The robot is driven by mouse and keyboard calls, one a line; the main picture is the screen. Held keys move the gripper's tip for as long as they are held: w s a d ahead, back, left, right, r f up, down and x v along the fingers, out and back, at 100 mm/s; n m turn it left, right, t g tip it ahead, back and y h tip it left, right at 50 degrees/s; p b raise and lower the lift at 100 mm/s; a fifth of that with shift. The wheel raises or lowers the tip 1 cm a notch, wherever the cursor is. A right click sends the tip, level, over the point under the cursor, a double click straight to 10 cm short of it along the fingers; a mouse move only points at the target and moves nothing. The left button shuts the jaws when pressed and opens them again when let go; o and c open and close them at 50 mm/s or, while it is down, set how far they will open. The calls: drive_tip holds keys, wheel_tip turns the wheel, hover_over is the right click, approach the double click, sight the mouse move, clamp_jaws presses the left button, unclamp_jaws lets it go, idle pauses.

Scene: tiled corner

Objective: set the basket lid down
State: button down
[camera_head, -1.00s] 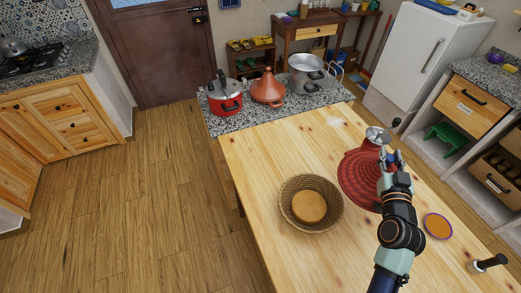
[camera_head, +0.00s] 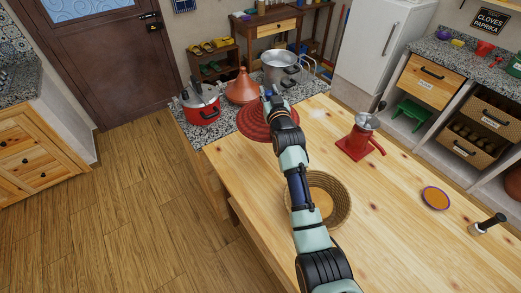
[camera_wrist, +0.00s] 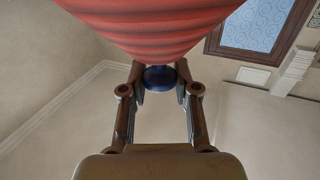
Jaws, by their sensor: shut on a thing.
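The basket lid is a round red ridged disc (camera_head: 258,122) at the far left of the wooden table, in front of the stone counter. I cannot tell how far it is above the surface. My gripper (camera_head: 268,94) is at its far side, shut on the lid. In the wrist view, the fingers (camera_wrist: 160,88) close on its dark blue knob (camera_wrist: 159,75), with the red lid (camera_wrist: 155,28) at the top of the picture. The brown woven basket (camera_head: 340,196) stands open on the table with a round tan thing inside.
The stone counter (camera_head: 226,126) holds a red pot (camera_head: 203,112), a terracotta tagine (camera_head: 243,90) and a steel pot (camera_head: 281,68). A red grinder (camera_head: 356,145) stands right of the lid. A purple-rimmed orange disc (camera_head: 435,198) lies farther right. The table between them is bare.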

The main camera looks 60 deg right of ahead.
wheel_tip(320, 180, down, 20)
drive_tip(key=b, duration=0.9)
drive_tip(key=shift+r, duration=0.15)
drive_tip(key=c, duration=0.9)
unclamp_jaws()
drive_tip(key=shift+o, duration=0.2)
drive_tip(key=p+v, duration=0.6)
drive_tip(key=v, duration=0.6)
drive_tip(key=shift+r, duration=0.2)
